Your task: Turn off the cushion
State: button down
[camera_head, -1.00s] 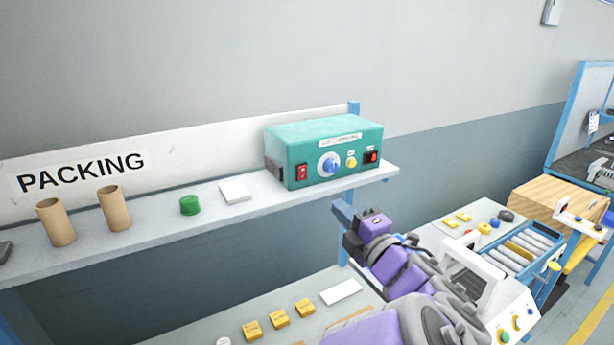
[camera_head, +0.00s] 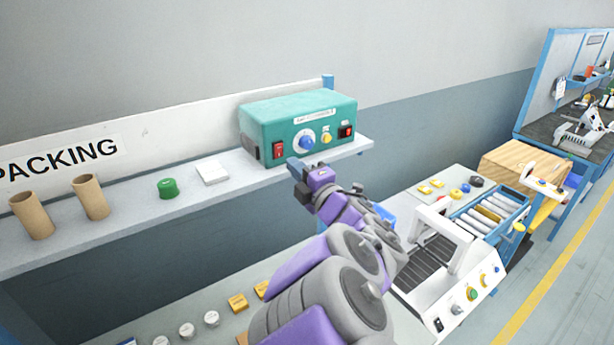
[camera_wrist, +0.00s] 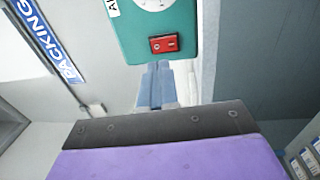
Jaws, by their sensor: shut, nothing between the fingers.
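The teal air cushion box (camera_head: 297,117) stands on the shelf. Its front has a red rocker switch (camera_head: 279,150) at the left, a blue knob (camera_head: 306,143) on a white dial, a yellow button (camera_head: 327,138) and a black socket with a red part (camera_head: 346,132) at the right. My gripper (camera_head: 294,163) is shut and empty, just in front of the box and below its front panel, near the red switch. In the wrist view the shut fingertips (camera_wrist: 157,66) point at the red switch (camera_wrist: 164,44), a small distance short of it or close to touching; I cannot tell.
The shelf (camera_head: 120,205) also holds two cardboard tubes (camera_head: 90,197), a green cap (camera_head: 168,188) and a white pad (camera_head: 212,172). Below is a bench with yellow blocks (camera_head: 238,303). A conveyor machine (camera_head: 440,260) stands at the right.

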aim_at(278, 147)
jog(key=shift+x, duration=2.8)
jog(key=shift+d+r, duration=0.1)
jog(key=shift+r, duration=0.1)
jog(key=r+g+p, duration=0.1)
jog(key=p, duration=0.2)
jog(key=shift+w+h+p, duration=0.1)
jog(key=shift+h+p, duration=0.2)
jog(key=shift+r+g+p, duration=0.15)
jog(key=shift+g+p, duration=0.15)
jog(key=shift+p, duration=0.75)
jog(key=shift+f+b, duration=0.3)
jog(key=shift+b, duration=0.15)
